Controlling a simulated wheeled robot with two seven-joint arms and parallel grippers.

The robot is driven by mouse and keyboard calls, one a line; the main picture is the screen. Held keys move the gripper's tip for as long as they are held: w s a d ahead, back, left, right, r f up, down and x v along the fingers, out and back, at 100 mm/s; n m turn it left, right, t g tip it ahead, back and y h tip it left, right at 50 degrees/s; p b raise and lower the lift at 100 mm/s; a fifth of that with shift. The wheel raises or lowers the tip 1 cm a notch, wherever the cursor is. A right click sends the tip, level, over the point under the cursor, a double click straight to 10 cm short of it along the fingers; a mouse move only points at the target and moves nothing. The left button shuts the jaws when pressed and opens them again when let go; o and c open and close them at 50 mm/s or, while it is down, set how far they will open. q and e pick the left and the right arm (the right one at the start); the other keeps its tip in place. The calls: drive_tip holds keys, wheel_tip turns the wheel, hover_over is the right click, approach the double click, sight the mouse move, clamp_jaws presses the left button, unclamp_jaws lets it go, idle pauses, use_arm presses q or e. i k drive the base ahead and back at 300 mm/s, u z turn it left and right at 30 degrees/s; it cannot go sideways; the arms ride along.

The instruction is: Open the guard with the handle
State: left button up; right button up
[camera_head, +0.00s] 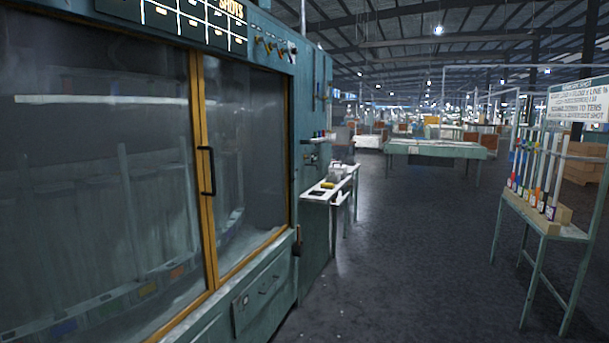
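The guard is a large glass-paned door (100,200) in yellow-orange frames on the front of a green machine cabinet at the left. A second pane (250,150) adjoins it on the right. The panes stand side by side, with the yellow uprights meeting, and the guard looks closed. A black vertical bar handle (207,171) is fixed at the meeting uprights. Behind the glass, tubes and a tray with coloured labels show dimly. Neither of my grippers is in view.
A small side shelf (328,186) with small items juts from the cabinet's right. A drawer (262,292) sits below the guard. A green stand (541,225) with upright tubes is at the right. The dark floor (420,270) between is clear.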

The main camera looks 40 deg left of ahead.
sight(190, 52)
drive_tip(key=i, duration=2.6)
drive_tip(key=u, duration=2.45)
drive_tip(key=i, duration=1)
